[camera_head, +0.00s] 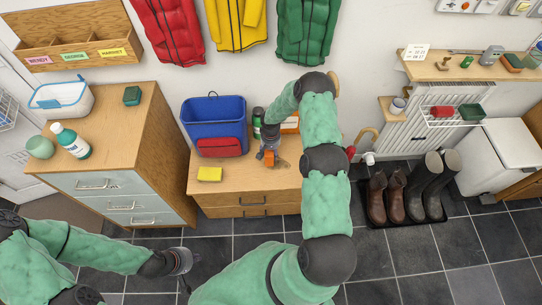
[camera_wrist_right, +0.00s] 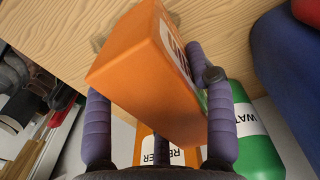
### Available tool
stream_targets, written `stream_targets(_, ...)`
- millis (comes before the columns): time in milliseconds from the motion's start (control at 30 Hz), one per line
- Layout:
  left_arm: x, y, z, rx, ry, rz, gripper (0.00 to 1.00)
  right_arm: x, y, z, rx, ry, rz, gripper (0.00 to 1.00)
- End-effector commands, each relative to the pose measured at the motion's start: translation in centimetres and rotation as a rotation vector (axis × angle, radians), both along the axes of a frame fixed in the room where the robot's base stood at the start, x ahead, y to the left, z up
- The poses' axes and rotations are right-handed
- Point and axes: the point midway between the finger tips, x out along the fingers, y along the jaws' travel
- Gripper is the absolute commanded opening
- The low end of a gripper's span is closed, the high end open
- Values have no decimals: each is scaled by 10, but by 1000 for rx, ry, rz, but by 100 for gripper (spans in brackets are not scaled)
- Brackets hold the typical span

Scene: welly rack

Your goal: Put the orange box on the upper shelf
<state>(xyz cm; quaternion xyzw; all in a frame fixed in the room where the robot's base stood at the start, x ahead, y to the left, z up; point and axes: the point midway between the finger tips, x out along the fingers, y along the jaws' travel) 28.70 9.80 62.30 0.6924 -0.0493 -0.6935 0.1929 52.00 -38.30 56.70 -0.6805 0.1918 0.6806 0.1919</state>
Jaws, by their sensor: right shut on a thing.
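An orange box (camera_wrist_right: 148,70) with a white label on one side is held tilted between the purple fingers of my right gripper (camera_wrist_right: 150,85) in the right wrist view.
On the low cabinet (camera_head: 238,187) are a blue bin (camera_head: 203,118), a red pouch (camera_head: 219,147), a yellow sponge (camera_head: 209,174), a green bottle (camera_head: 257,122) and another orange-and-white box (camera_head: 290,123). Boots (camera_head: 398,193) stand on a black mat at right.

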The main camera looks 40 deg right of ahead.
Motion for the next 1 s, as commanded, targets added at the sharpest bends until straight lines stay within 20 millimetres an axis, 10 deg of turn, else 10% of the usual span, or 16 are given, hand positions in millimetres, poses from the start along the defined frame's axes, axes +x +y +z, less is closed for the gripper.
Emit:
stream_targets(867,0,0,-18,0,0,0,0,7,-7,-44,-1,-1,-1,21)
stream_targets(900,0,0,-17,0,0,0,0,7,-7,-44,-1,-1,-1,64)
stream_targets(1000,0,0,-17,0,0,0,0,7,-7,-43,-1,-1,-1,79)
